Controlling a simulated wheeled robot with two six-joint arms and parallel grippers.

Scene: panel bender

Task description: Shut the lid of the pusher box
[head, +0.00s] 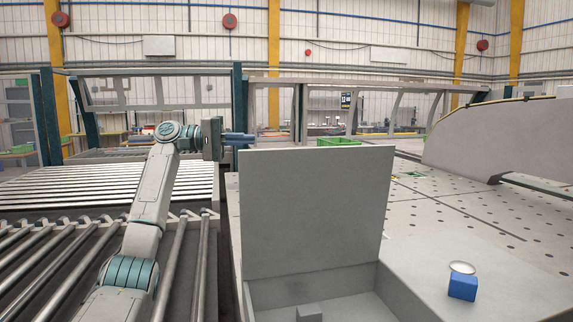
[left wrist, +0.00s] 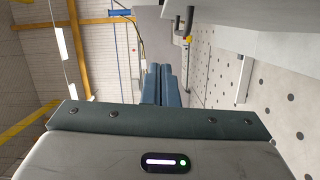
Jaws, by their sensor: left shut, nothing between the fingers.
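The pusher box (head: 345,305) is at the bottom middle of the head view, its front cut off by the frame. Its grey lid (head: 315,213) stands open, close to upright, along the box's far side. My left gripper (head: 250,138) is at the lid's top left corner, about level with or just above the top edge. Its blue fingers are shut with nothing between them; they also show in the left wrist view (left wrist: 161,85). I cannot tell whether they touch the lid or how far behind or before it they are. My right gripper is not in view.
A small grey block (head: 308,312) shows inside the box. A blue cube (head: 462,288) with a pale round disc (head: 462,267) stands to the right. Roller conveyors (head: 60,260) lie left, a perforated table (head: 470,220) right, and a green crate (head: 338,142) behind the lid.

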